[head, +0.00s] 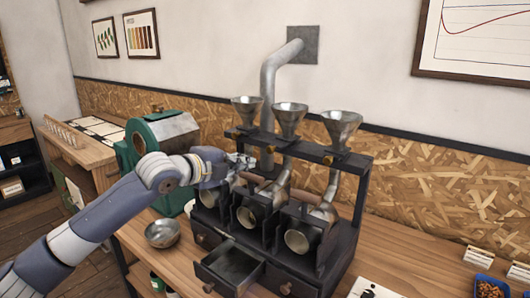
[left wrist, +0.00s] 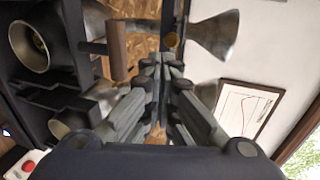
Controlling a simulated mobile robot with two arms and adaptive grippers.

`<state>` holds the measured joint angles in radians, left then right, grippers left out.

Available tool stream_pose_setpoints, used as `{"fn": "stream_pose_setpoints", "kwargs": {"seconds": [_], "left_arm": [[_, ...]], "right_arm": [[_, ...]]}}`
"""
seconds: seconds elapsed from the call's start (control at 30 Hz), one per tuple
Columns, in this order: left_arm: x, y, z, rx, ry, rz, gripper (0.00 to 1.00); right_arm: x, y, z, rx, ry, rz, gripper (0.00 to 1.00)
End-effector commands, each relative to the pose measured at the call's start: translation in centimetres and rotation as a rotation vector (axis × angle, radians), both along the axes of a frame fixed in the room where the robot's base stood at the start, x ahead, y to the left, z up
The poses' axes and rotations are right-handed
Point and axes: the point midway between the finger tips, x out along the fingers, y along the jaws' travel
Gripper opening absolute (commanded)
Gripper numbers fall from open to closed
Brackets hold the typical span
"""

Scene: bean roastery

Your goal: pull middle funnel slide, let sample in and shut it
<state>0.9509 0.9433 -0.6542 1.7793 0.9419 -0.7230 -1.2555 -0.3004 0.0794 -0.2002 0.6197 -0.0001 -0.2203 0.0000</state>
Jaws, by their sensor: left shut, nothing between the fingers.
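The middle funnel (head: 289,117), a metal cone, stands between two like it on the black sample roaster (head: 352,200). A brass knob (head: 270,148) shows below it, perhaps its slide's. My left gripper (head: 246,163) is in front of the roaster, left of that knob, shut and empty. In the left wrist view the closed fingers (left wrist: 172,68) point at a brass knob (left wrist: 172,40) beside a metal funnel (left wrist: 216,36). I cannot tell which funnel that is, or whether the fingertips touch the knob. My right gripper is out of view.
An open drawer (head: 232,263) sticks out at the roaster's lower front. A metal bowl (head: 162,233) stands left on the wooden bench. A green machine (head: 158,145) is behind my left arm. Wooden handles (left wrist: 117,50) and roaster drums (left wrist: 28,42) are close to the gripper.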

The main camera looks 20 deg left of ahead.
Motion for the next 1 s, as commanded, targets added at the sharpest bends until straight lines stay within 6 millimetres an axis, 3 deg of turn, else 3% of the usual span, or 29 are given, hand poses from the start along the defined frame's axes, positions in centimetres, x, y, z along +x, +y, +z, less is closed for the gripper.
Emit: {"fn": "stream_pose_setpoints", "kwargs": {"seconds": [0.2, 0.5, 1.0], "left_arm": [[4.1, -1.7, -0.7, -0.005, 0.001, -0.001, 0.0], [7.8, -3.2, -0.9, -0.003, 0.0, -0.001, 0.0], [8.8, -3.6, -1.2, -0.001, -0.001, -0.001, 0.0]], "right_arm": [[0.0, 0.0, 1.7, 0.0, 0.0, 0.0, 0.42], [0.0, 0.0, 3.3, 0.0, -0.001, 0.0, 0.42], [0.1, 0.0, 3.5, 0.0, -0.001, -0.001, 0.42]]}}
